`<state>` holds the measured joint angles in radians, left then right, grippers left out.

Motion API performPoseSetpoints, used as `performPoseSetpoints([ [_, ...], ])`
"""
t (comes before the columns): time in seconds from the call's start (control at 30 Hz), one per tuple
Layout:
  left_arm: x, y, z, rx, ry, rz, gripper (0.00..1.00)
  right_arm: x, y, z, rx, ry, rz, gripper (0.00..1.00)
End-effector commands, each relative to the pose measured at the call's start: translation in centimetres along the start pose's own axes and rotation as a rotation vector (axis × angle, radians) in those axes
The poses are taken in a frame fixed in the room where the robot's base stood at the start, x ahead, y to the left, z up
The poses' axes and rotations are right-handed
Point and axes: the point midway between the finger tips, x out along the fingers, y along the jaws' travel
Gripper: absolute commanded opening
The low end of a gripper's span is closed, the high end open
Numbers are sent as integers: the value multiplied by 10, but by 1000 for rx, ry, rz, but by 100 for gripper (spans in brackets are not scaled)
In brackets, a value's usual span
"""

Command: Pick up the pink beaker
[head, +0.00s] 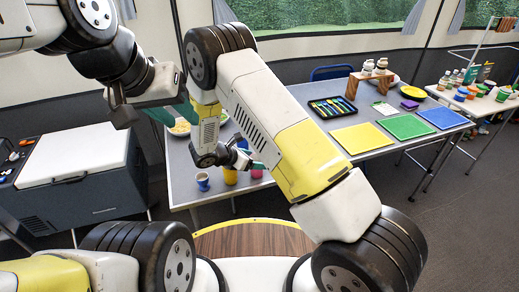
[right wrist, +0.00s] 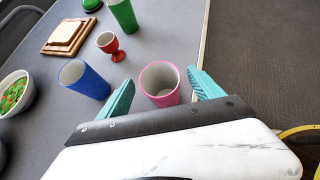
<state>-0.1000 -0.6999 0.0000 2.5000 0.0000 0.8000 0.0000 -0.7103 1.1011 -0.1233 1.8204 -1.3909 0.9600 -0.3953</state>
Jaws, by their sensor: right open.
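The pink beaker (right wrist: 160,96) stands on the table near its edge in the right wrist view, its open rim facing my camera. In the head view the pink beaker (head: 256,172) shows only in part beside my right arm. My right gripper (right wrist: 162,80) is open, with one teal finger on each side of the beaker. A gap shows between the beaker and the left finger; the right finger is close to its rim, and I cannot tell if they touch. My left gripper (head: 150,98) is raised at the upper left in the head view, its jaws unclear.
A blue cup (right wrist: 88,80) stands left of the beaker. The table edge is close on the right.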

Motion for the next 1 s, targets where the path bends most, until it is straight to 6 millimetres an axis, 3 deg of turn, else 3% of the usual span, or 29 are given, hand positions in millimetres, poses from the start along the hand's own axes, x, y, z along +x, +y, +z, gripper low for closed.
performPoseSetpoints([
  [0.33, 0, 0, 0, 0, 0, 0, 36, 8, 0, -7, -3, 1, 5, 76],
  [0.67, 0, 0, 0, 0, 0, 0, 36, 8, 0, -6, -3, 1, 4, 12],
  [1.0, 0, 0, 0, 0, 0, 0, 36, 1, 1, 3, 0, 1, 5, 12],
])
